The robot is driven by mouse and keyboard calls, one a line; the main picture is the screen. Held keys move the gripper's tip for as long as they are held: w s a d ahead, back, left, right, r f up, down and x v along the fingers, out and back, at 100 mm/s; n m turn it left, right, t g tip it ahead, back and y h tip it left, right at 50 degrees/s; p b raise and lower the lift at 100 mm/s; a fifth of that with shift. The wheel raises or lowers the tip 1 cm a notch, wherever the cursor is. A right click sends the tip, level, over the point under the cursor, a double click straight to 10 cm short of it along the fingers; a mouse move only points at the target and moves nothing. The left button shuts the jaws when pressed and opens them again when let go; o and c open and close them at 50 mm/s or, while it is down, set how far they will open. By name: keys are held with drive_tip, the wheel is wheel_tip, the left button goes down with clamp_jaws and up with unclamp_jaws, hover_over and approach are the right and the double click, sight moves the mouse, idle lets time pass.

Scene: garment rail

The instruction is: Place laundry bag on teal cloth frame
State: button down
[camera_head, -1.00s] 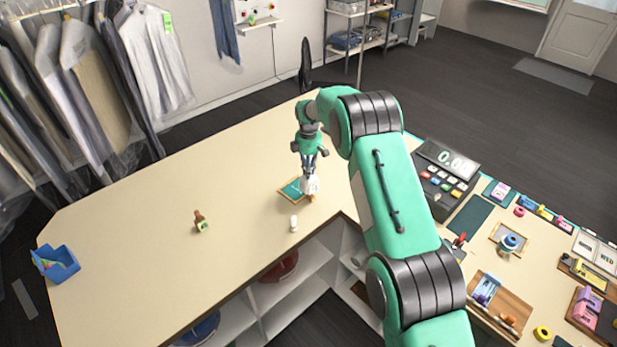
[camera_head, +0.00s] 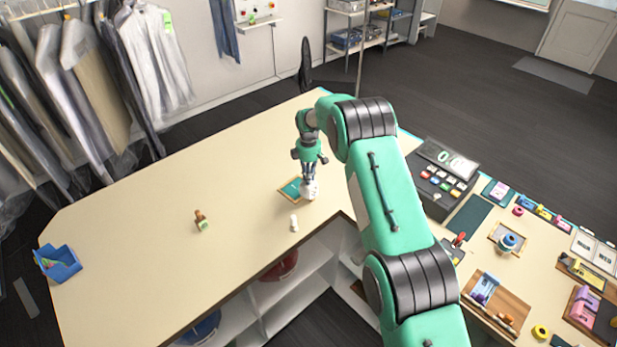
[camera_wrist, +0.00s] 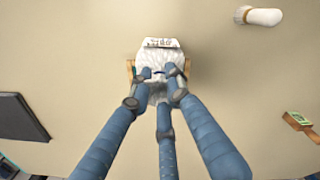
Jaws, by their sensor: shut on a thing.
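The laundry bag (camera_head: 309,190) is small and white. It also shows in the wrist view (camera_wrist: 160,62), with a printed label at its far edge. My gripper (camera_head: 309,178) is shut on it, with its blue fingers (camera_wrist: 158,88) around the near part of the bag. The teal cloth frame (camera_head: 290,188) has a wooden border and lies flat on the counter. The bag is at its right side in the head view. In the wrist view the bag covers most of the frame, and only bits of wood show at the sides. I cannot tell whether the bag touches it.
A small white bottle-like piece (camera_head: 294,223) stands in front of the frame. A brown and green stamp-like piece (camera_head: 201,220) stands to the left. A blue bin (camera_head: 58,263) is at the far left, a till (camera_head: 442,178) at the right.

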drive_tip(key=shift+f, duration=0.15)
drive_tip(key=c, duration=1.6)
unclamp_jaws()
drive_tip(key=shift+c, duration=0.2)
wheel_tip(320, 180, up, 12)
drive_tip(key=shift+f+b, duration=0.15)
drive_tip(key=shift+b, duration=0.95)
drive_tip(key=shift+r, duration=0.3)
